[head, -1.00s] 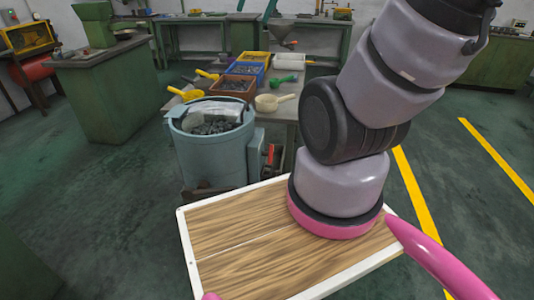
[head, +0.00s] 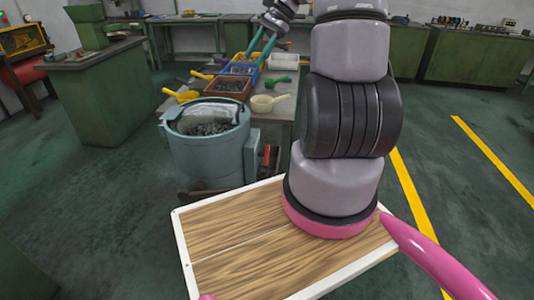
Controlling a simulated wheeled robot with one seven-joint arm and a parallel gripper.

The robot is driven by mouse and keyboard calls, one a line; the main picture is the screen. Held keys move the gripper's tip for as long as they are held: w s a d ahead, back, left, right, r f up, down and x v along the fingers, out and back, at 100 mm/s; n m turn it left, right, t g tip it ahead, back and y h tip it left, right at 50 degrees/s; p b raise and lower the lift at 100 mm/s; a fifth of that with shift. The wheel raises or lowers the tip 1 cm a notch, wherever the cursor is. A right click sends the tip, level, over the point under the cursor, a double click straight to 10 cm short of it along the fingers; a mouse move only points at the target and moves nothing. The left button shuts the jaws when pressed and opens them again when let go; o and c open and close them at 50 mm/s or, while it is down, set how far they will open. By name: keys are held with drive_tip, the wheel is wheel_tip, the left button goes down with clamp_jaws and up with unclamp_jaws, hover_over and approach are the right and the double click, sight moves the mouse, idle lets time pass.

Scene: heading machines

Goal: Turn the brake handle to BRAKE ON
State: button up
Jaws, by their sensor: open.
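A small red handle (head: 266,158) shows on the right side of the blue-grey drum (head: 208,160), by a box (head: 251,155) fixed to the drum's side. It looks roughly upright; its markings are too small to read. My gripper (head: 255,62) is at the top middle of the head view, its two teal fingers spread and pointing down. It appears empty. In the picture it lies above the handle, over the bins on the bench, apart from the handle.
The drum holds dark small parts. Behind it a bench carries parts bins (head: 227,87), yellow scoops (head: 182,95), a cream scoop (head: 268,102) and a green scoop (head: 283,79). A green cabinet (head: 105,105) stands left. Floor (head: 460,220) at right is clear.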

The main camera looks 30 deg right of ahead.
drive_tip(key=w+d+f+m+y, duration=0.35)
drive_tip(key=d+f, duration=0.25)
drive_tip(key=f, duration=0.4)
drive_tip(key=m+t+y, duration=0.4)
drive_tip(key=m+t, duration=0.5)
drive_tip(key=m, duration=0.5)
approach(267, 154)
drive_tip(key=x, duration=0.6)
drive_tip(key=w+x, duration=0.1)
drive_tip(key=x, duration=0.3)
drive_tip(key=shift+d+f, duration=0.25)
clamp_jaws()
